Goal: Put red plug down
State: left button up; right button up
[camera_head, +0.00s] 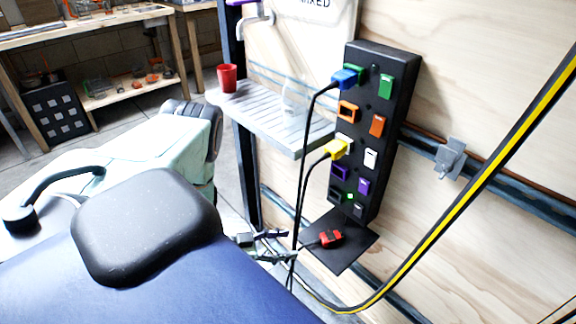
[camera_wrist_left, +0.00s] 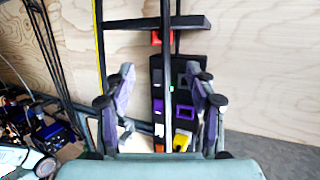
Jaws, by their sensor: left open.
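The red plug (camera_head: 330,238) lies on the small black shelf (camera_head: 340,255) at the foot of the black socket panel (camera_head: 372,110). My left gripper (camera_head: 285,246) is open, left of the shelf and apart from the plug. In the left wrist view, which looks upside down, the open fingers (camera_wrist_left: 160,80) have nothing clearly held between them. The red plug (camera_wrist_left: 157,38) shows there against the shelf (camera_wrist_left: 150,23), beyond the fingertips. A dark cable passes between the fingers in that picture. My right gripper is not in view.
A blue plug (camera_head: 344,79) and a yellow plug (camera_head: 336,149) sit in the panel, with black cables hanging near my left gripper. A grey slatted shelf (camera_head: 270,112) holds a red cup (camera_head: 227,78). A yellow-black hose (camera_head: 480,185) crosses at right.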

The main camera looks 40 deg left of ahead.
pick_arm(q)
jog(key=s+d+f+n+g+y, duration=0.1)
jog(key=d+f+n+g, duration=0.15)
jog(key=d, duration=0.35)
jog(key=s+d+f+n+g+y, duration=0.1)
jog(key=d+g+y, duration=0.15)
jog(key=d, duration=0.35)
jog(key=s+d+r+n+g+y, duration=0.1)
jog(key=s+g, duration=0.3)
jog(key=s, duration=0.5)
jog(key=s+d+r+n+g+y, duration=0.1)
jog(key=s+g, duration=0.3)
jog(key=s, duration=0.5)
jog(key=shift+s+r+y, duration=0.35)
jog(key=shift+r+y, duration=0.3)
jog(key=shift+r, duration=0.2)
jog(key=shift+d+r+p, duration=0.1)
jog(key=shift+r+p, duration=0.45)
jog(key=shift+r, duration=0.05)
